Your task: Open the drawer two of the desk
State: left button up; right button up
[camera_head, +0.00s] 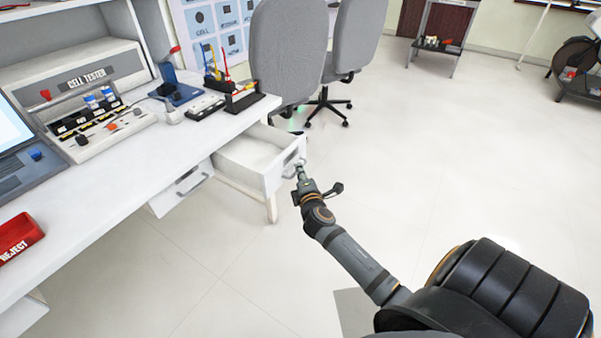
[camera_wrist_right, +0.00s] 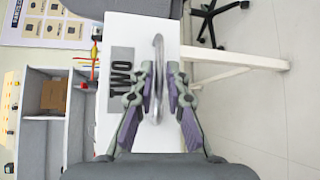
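The white drawer two (camera_head: 270,178) stands pulled out from under the desk (camera_head: 120,165), and its empty-looking inside shows in the head view. In the right wrist view its white front (camera_wrist_right: 130,40) carries a grey label (camera_wrist_right: 118,80) reading TWO, turned sideways. A curved metal handle (camera_wrist_right: 157,50) stands out from that front. My right gripper (camera_head: 299,171) is at the drawer front. In the right wrist view its fingers (camera_wrist_right: 159,80) lie close on both sides of the handle and appear shut on it. My left gripper is not in view.
Another drawer (camera_head: 180,190) with a handle sits to the left under the desk and looks shut. A grey office chair (camera_head: 285,50) stands just behind the open drawer. The floor (camera_head: 430,150) to the right is clear.

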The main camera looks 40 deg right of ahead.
jog(key=shift+o, duration=1.2)
jog(key=v, duration=1.2)
